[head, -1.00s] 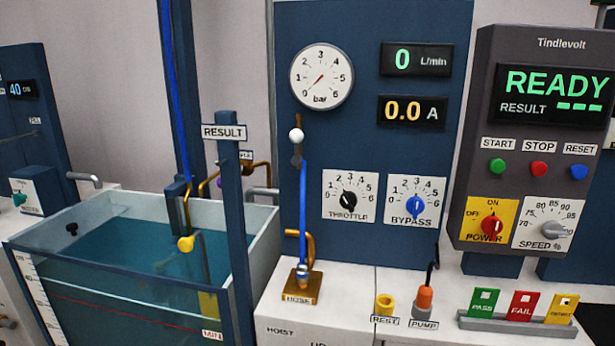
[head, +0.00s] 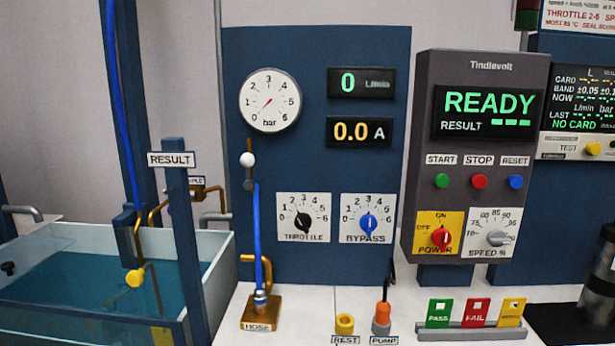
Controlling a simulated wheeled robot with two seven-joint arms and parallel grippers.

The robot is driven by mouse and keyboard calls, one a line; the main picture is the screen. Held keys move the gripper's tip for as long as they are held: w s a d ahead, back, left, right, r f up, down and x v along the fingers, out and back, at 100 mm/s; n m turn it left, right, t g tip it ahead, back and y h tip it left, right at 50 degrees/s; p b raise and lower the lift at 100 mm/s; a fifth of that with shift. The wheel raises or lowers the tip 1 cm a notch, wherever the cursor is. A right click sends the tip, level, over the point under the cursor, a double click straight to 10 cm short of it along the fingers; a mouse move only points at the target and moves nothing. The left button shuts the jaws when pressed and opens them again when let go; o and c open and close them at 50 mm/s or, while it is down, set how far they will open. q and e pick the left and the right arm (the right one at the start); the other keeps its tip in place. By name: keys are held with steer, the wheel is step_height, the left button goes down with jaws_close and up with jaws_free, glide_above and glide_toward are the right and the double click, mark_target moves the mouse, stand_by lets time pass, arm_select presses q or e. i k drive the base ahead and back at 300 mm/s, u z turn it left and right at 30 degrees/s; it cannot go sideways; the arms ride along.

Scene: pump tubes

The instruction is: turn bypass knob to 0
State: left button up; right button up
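The bypass knob (head: 369,225) is a blue knob on a white square dial plate (head: 351,238) marked 0 to 6, labelled BYPASS. It sits on the dark blue panel (head: 300,265), right of the throttle knob. The picture is too small to tell surely which number its pointer faces. Neither of my grippers shows in the head view, and nothing touches the knob.
A black throttle knob (head: 303,223) is just left. The grey control box (head: 470,150) reading READY stands to the right. Below are a blue hose on a brass base (head: 261,312), a yellow rest cup (head: 345,324) and an orange pump plug (head: 381,318). A water tank (head: 215,245) is at left.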

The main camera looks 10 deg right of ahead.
mark_target(368, 222)
steer(key=z, duration=0.3)
steer(key=k, duration=0.4)
steer(key=u, duration=1.3)
steer(key=i, duration=0.8)
steer(key=z, duration=2.05)
